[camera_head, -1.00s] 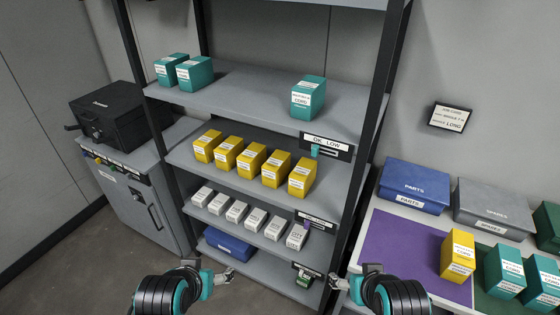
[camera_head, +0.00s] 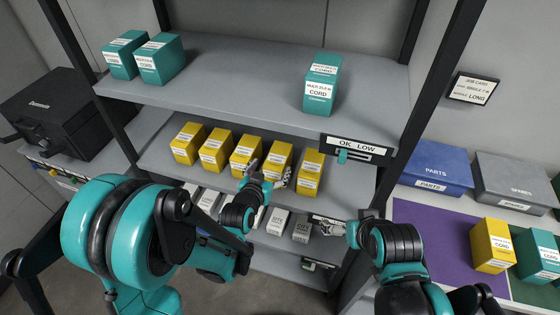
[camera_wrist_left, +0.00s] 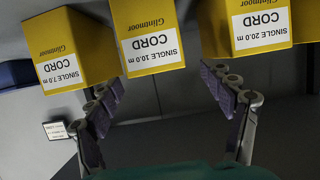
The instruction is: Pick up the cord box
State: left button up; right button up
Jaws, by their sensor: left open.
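Yellow cord boxes (camera_head: 215,151) stand in a row on the middle shelf. Teal MULTI cord boxes (camera_head: 322,88) stand on the shelf above. My left gripper (camera_head: 268,172) is open and empty in front of the right part of the yellow row, partly covering the boxes behind it. In the left wrist view, upside down, its spread fingers (camera_wrist_left: 160,82) point at a yellow SINGLE 10.0 m box (camera_wrist_left: 148,32), apart from it. A SINGLE 7.0 m box (camera_wrist_left: 68,45) and a SINGLE 20.0 m box (camera_wrist_left: 245,25) flank it. My right gripper (camera_head: 318,223) is by the lower shelf; its fingers are unclear.
White boxes (camera_head: 277,219) stand on the lower shelf, partly hidden by my arms. An OK/LOW sign (camera_head: 357,147) hangs on the upper shelf's edge. At right, a table with a purple mat (camera_head: 430,236) holds a yellow box (camera_head: 491,244), a teal box (camera_head: 536,257) and bins (camera_head: 435,165).

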aim_at(278, 158)
pick_arm(q)
jog(key=shift+x, duration=1.25)
jog(key=b+x, duration=0.2)
jog(key=x, duration=0.3)
jog(key=shift+d, duration=0.15)
jog(key=shift+r, duration=0.1)
jog(key=shift+c, duration=1.3)
jog(key=c, duration=1.2)
